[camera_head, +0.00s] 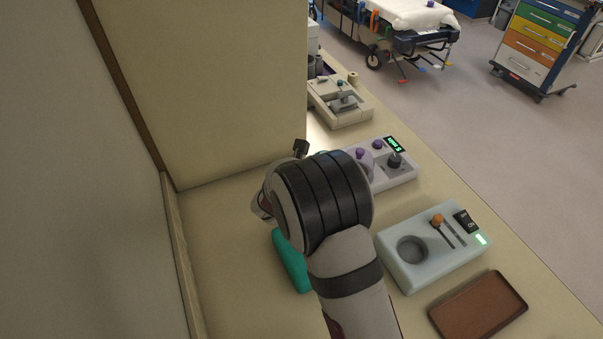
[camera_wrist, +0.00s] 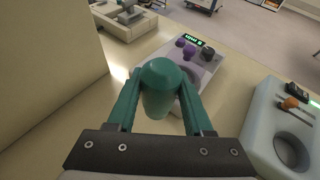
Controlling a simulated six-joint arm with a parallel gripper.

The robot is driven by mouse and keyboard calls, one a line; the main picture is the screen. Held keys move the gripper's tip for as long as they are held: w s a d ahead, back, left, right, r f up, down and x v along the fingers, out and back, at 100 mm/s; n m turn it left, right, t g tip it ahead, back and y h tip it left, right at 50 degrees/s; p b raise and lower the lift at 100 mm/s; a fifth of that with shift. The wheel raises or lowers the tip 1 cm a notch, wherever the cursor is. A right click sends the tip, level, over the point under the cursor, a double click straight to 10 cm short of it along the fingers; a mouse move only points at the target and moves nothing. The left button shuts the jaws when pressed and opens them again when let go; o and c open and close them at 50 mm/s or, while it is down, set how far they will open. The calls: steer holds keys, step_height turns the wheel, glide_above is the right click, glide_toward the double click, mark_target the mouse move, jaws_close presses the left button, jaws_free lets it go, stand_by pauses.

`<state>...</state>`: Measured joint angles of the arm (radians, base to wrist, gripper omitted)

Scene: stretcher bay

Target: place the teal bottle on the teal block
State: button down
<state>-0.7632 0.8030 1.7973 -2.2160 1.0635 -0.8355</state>
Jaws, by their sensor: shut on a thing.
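In the wrist view, my gripper (camera_wrist: 160,88) has its two teal fingers on either side of the teal bottle (camera_wrist: 159,76) and is shut on it. The bottle has a rounded top facing the camera; its lower end and any contact below are hidden. In the head view, my arm covers most of the gripper and bottle. A teal block (camera_head: 291,262) lies on the counter just left of my forearm, partly hidden behind it. I do not make out the block in the wrist view.
A pale device with a round well (camera_head: 412,279) and a brown tray (camera_head: 478,306) stand at right. A grey device with purple knobs (camera_head: 394,176) lies beyond my wrist, a beige device (camera_head: 340,104) farther back. A tall cream panel (camera_head: 205,80) borders the counter. Bare counter shows at left.

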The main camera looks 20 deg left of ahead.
steer(key=s+d+r+m+h, duration=0.1)
steer(key=s+d+r, duration=0.2)
steer(key=s+d, duration=0.4)
steer(key=s+d+r+m+h, duration=0.1)
steer(key=s+d+r, duration=0.3)
steer(key=s, duration=0.5)
steer(key=a+f, duration=0.3)
steer(key=s+a+f, duration=0.1)
steer(key=a+f, duration=0.3)
steer(key=s+a+f, duration=0.1)
steer(key=a+f, duration=0.2)
steer(key=shift+a+f, duration=0.35)
steer(key=shift+a, duration=0.05)
steer(key=shift+f, duration=0.4)
steer(key=shift+f, duration=0.15)
steer(key=shift+c, duration=1.5)
jaws_free()
